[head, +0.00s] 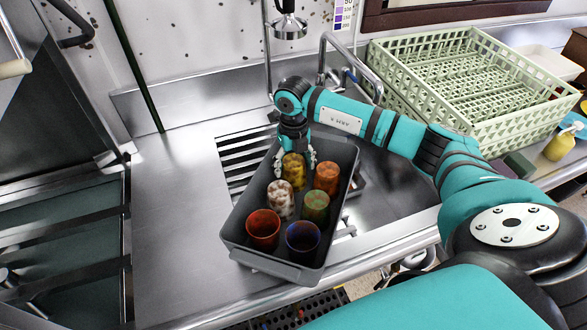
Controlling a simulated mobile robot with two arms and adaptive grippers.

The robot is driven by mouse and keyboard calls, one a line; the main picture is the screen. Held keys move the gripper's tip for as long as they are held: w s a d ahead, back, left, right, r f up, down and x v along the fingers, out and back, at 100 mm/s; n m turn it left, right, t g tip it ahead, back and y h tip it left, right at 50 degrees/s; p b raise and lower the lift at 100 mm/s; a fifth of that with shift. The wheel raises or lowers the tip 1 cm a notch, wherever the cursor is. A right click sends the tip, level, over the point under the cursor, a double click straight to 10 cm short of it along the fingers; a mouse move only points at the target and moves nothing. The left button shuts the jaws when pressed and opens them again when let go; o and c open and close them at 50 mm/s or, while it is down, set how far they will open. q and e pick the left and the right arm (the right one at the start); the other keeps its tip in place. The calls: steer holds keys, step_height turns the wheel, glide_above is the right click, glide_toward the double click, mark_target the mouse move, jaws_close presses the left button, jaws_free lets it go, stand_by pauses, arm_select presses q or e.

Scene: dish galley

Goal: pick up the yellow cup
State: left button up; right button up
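The yellow cup (293,172) is a speckled yellow cup at the far left of a dark grey tub (240,222). My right gripper (294,160) points down over it, with a finger on either side of the cup. The fingers stand apart; whether they touch the cup I cannot tell. The gripper hides the cup's top. Beside it in the tub are an orange cup (327,178), a white-and-brown cup (281,200), a green cup (316,206), a red cup (264,230) and a blue-purple cup (303,241). My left gripper is not in view.
The tub sits over the steel sink. A tall faucet (325,50) stands behind it. A pale green dish rack (480,128) is at the back right, with a yellow bottle (560,146) near it. The steel counter (175,210) on the left is clear.

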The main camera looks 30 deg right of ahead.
steer(key=c, duration=0.8)
